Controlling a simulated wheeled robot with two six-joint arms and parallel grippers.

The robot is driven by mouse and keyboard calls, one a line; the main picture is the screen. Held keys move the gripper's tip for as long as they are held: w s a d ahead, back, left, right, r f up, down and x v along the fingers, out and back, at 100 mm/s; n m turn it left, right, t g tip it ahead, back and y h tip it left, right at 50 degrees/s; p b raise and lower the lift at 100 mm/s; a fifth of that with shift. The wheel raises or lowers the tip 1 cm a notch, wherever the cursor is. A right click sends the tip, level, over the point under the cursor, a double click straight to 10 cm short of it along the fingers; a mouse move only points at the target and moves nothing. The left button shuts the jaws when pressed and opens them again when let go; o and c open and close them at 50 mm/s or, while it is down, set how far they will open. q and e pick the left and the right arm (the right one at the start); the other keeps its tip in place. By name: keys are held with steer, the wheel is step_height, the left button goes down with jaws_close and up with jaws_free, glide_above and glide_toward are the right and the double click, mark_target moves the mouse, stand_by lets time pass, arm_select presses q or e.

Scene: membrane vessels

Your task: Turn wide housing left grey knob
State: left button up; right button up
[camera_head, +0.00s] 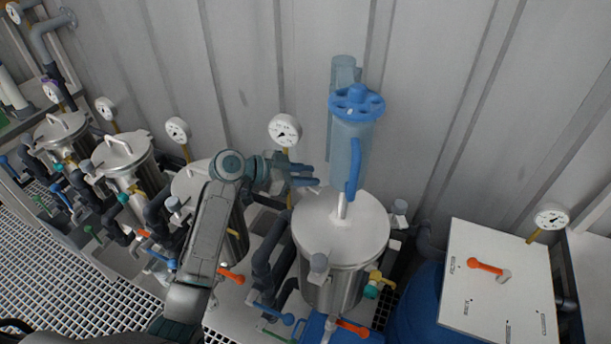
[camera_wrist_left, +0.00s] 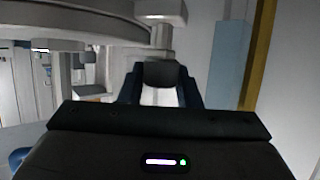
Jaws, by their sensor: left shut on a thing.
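The wide housing (camera_head: 340,235) is a steel vessel with a round lid and a bar handle, in the middle of the head view. My left gripper (camera_head: 314,176) reaches to the back left edge of its lid. In the left wrist view its dark blue fingers (camera_wrist_left: 160,90) are shut on a small grey knob (camera_wrist_left: 160,74). In the head view the gripper hides this knob, so how far it is turned cannot be told. Other grey knobs sit at the lid's front (camera_head: 319,263) and right (camera_head: 399,207). My right gripper is not in view.
A light blue column (camera_head: 350,150) with a blue handwheel (camera_head: 357,101) stands close to the right of the gripper. A pressure gauge (camera_head: 285,130) is just behind it. More steel vessels (camera_head: 123,155) stand to the left. A white panel (camera_head: 495,280) with an orange handle is at right.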

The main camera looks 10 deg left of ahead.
arm_select(q)
steer(key=o, duration=1)
steer(key=shift+c, duration=0.2)
steer(key=shift+a, duration=0.1)
steer(key=shift+s+a+r, duration=0.1)
steer(key=shift+s+a, duration=0.05)
steer(key=shift+a, duration=0.1)
steer(key=b+v, duration=0.3)
steer(key=v, duration=0.7)
